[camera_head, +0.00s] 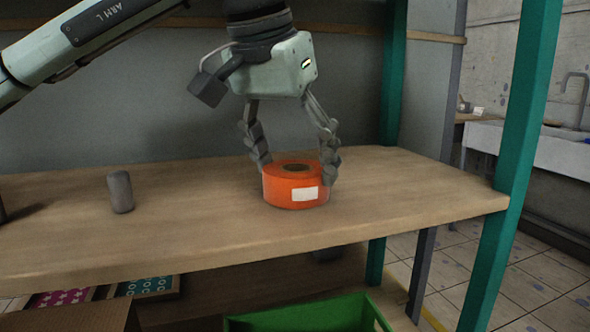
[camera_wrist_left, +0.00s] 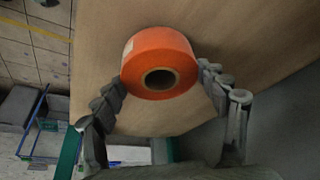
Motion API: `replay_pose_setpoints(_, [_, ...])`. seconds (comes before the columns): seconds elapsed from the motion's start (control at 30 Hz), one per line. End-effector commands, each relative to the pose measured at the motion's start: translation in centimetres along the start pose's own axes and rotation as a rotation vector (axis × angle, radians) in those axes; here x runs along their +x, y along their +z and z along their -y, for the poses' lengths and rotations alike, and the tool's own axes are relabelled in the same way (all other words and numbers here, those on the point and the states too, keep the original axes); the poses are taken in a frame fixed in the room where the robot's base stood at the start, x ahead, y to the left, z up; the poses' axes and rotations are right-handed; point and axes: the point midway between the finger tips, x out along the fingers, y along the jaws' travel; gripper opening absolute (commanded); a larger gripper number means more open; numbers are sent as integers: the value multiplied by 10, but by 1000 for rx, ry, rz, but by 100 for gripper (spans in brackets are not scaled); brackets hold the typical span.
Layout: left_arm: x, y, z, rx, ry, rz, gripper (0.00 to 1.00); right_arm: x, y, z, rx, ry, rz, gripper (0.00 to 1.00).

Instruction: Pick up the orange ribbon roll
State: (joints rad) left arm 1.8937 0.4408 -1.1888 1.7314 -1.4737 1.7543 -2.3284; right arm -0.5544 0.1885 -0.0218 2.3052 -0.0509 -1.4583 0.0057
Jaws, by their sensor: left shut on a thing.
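The orange ribbon roll (camera_head: 284,190) lies flat on the wooden shelf (camera_head: 400,200), with a white label on its front side. Its round core hole faces up. My left gripper (camera_head: 297,164) comes down over it from above, with one finger at each side of the roll. In the left wrist view the roll (camera_wrist_left: 159,62) sits between the two fingertips (camera_wrist_left: 162,78), and the gripper is shut on it. The roll appears to rest on the shelf still. My right gripper is not in view.
A small grey cylinder (camera_head: 120,191) stands on the shelf at the left. Green posts (camera_head: 514,150) bound the shelf at the right. A green crate (camera_head: 310,316) is below the front edge. The shelf between cylinder and roll is clear.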

Motion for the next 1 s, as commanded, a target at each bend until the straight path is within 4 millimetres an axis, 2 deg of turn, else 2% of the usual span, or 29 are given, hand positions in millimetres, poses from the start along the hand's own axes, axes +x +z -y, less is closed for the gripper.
replay_pose_setpoints(0.17, [-12, -5, 0, 0, 0, -1, 42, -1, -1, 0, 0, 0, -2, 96])
replay_pose_setpoints(0.33, [-36, -13, 0, 0, 0, -2, 42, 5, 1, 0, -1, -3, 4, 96])
replay_pose_setpoints(0.37, [-35, -4, 0, 1, 0, -2, 42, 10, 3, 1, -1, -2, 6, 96])
replay_pose_setpoints(0.5, [-46, 24, 0, 2, 0, -4, 42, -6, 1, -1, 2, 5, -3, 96])
replay_pose_setpoints(1.0, [-87, 121, 0, 0, -1, -4, 42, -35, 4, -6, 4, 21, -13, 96])
